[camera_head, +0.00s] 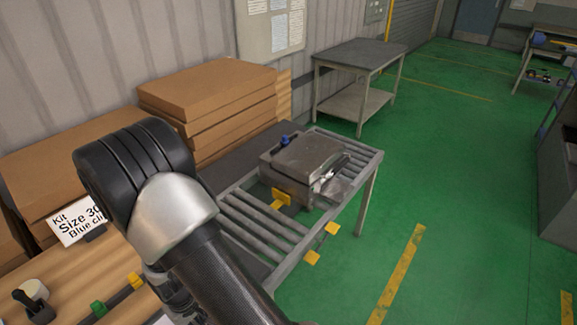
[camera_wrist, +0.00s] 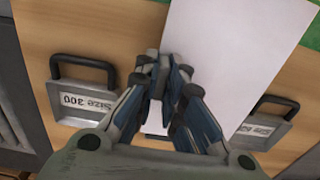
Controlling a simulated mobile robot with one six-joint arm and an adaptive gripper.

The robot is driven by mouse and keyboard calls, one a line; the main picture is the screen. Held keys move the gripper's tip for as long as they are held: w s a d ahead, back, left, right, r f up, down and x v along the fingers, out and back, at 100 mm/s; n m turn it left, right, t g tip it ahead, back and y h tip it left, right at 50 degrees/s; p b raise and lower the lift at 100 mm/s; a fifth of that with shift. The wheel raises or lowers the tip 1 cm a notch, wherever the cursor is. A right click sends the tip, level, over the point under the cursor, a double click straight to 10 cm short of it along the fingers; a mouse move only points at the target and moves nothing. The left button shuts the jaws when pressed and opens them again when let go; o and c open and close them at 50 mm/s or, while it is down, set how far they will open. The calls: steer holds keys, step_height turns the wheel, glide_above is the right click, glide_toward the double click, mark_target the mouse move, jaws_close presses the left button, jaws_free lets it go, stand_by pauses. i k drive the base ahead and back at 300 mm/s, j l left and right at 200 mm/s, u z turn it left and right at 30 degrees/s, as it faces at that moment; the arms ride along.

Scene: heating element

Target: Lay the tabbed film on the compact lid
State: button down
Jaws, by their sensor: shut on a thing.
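My gripper (camera_wrist: 167,72) is shut on a white film (camera_wrist: 230,55) in the wrist view. The film spreads upward and to the right from the fingers, and a small white part shows between them.
Yellow tabs (camera_head: 312,258) mark the roller table's (camera_head: 268,226) edge. Cardboard boxes (camera_head: 205,85) are stacked behind it. A sign (camera_head: 78,220) stands at left. The green floor at right has free room.

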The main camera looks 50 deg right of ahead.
mark_target(309, 150)
steer(key=k+l+z, duration=0.2)
steer(key=l, duration=0.9)
steer(key=l+z, duration=0.25)
steer(key=l, duration=0.8)
